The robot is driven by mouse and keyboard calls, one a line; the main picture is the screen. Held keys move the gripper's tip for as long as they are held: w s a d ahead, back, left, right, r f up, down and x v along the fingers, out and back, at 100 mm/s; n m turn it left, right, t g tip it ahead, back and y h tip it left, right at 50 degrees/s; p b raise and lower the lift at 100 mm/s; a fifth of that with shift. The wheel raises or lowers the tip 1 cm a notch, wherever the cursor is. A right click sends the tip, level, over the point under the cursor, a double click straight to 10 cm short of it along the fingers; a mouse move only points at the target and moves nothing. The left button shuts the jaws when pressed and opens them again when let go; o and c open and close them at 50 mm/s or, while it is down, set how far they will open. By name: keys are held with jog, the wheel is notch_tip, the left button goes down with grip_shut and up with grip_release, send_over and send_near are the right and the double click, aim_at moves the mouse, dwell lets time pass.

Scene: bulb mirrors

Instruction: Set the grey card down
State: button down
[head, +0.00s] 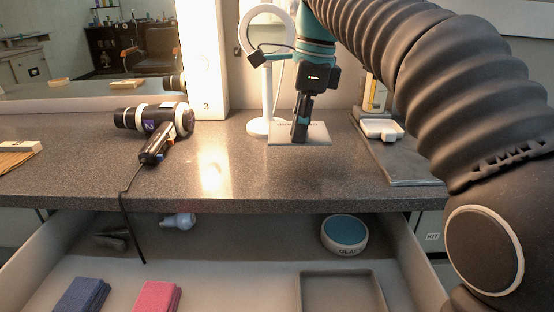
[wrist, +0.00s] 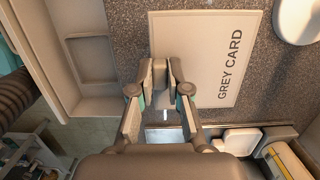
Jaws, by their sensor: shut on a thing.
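The grey card (head: 315,139) is a flat, pale rectangle. Its printed words "GREY CARD" show in the wrist view (wrist: 205,85). The fingers hide part of that edge. I cannot tell whether the card touches the counter or is just above it.
A dark mat (head: 405,165) with a white box (head: 382,129) is at right. Counter between dryer and card is clear.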

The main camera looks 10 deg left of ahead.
aim_at(275, 143)
jog(key=a+f, duration=0.1)
jog(key=s+a, duration=0.1)
jog(key=a+f, duration=0.1)
jog(key=a, duration=0.1)
jog(key=shift+s+a+f, duration=0.1)
jog(key=shift+s+f, duration=0.25)
jog(key=shift+s, duration=0.05)
jog(key=shift+f+b, duration=0.75)
jog(key=shift+f, duration=1.3)
jog(key=shift+f, duration=0.1)
jog(key=c, duration=1.1)
grip_release()
jog(key=shift+c, duration=0.2)
jog(key=r, duration=0.4)
jog(key=d+r+p, duration=0.1)
jog(key=r, duration=0.3)
jog(key=r+p, duration=0.1)
jog(key=r, duration=0.3)
jog(key=shift+w+d+r, duration=0.1)
jog(key=shift+w+d, duration=0.15)
jog(key=shift+d, duration=0.15)
